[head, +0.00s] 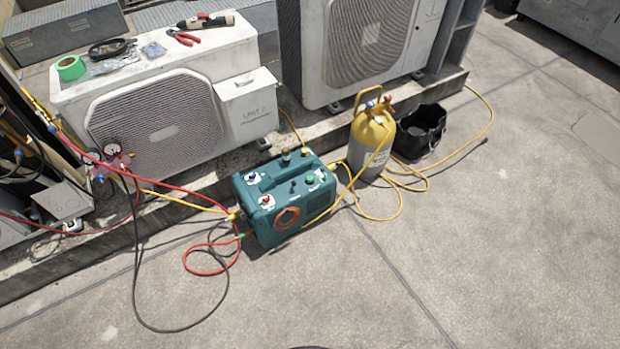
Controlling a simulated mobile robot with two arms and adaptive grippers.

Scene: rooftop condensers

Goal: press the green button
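A teal recovery machine (262,190) stands on the concrete in the middle of the head view. Its top panel carries several small controls. A small green round part (309,180), which looks like a green button, is on the right side of that panel. A black knob sits to its left, and two white plates with red and blue marks are farther left. An orange ring is on the front face. Neither of my grippers is in view, and nothing covers the panel.
A yellow and grey cylinder (371,140) and a black bucket (420,132) stand right of the machine. Red, yellow and black hoses lie around it. White condenser units (158,112) stand on a curb behind. The concrete in front and to the right is clear.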

